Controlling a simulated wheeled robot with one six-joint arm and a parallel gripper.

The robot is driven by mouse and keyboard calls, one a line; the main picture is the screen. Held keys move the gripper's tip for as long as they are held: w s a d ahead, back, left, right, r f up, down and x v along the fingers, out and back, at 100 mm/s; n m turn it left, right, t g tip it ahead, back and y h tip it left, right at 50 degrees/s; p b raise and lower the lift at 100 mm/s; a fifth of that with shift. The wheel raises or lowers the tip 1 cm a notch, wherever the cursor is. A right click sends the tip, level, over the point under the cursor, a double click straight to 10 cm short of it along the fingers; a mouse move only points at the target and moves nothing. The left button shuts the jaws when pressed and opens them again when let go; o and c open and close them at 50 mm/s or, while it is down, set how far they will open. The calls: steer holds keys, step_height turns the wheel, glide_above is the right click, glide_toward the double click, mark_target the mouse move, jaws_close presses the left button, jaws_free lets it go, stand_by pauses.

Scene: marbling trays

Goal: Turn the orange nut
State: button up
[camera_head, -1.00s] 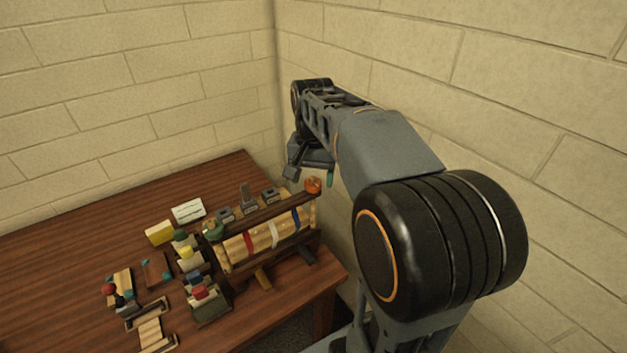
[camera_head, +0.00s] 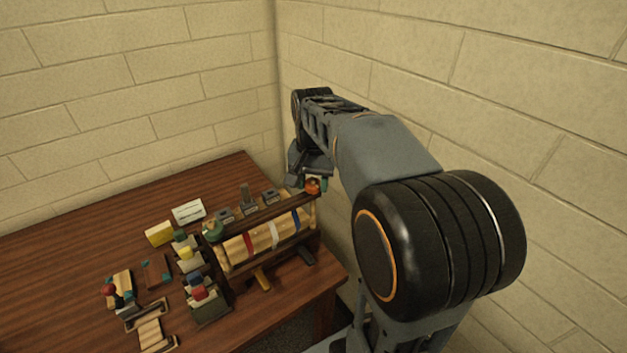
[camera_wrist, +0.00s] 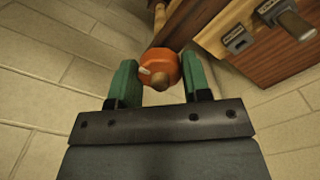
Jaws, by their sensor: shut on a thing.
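The orange nut (camera_wrist: 161,62) sits between the two green fingers of my gripper (camera_wrist: 160,82) in the wrist view. It has a pale mark on its left side and a wooden stub at its centre. In the head view the orange nut (camera_head: 313,185) is at the right end of the wooden frame's top bar (camera_head: 270,212), and my gripper (camera_head: 312,183) is around it. My gripper is shut on the nut. The far side of the nut is hidden.
A bundle of wooden strips with red, white and blue bands (camera_head: 268,237) lies in the frame. A green knob (camera_head: 213,230) is at the bar's left end. Small coloured-top blocks and a white card (camera_head: 188,211) stand to the left. The wall (camera_head: 400,90) is close on the right.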

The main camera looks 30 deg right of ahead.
steer(key=shift+c, duration=0.4)
steer(key=shift+m, duration=0.3)
steer(key=m, duration=0.2)
steer(key=shift+m+p, duration=0.3)
steer(key=shift+m, duration=0.1)
steer(key=m, duration=0.4)
steer(key=shift+m+p, duration=0.3)
steer(key=shift+p, duration=0.05)
steer(key=m, duration=0.6)
steer(key=shift+m+p, duration=0.3)
steer(key=shift+p, duration=0.05)
steer(key=shift+m, duration=0.3)
steer(key=o, duration=0.9)
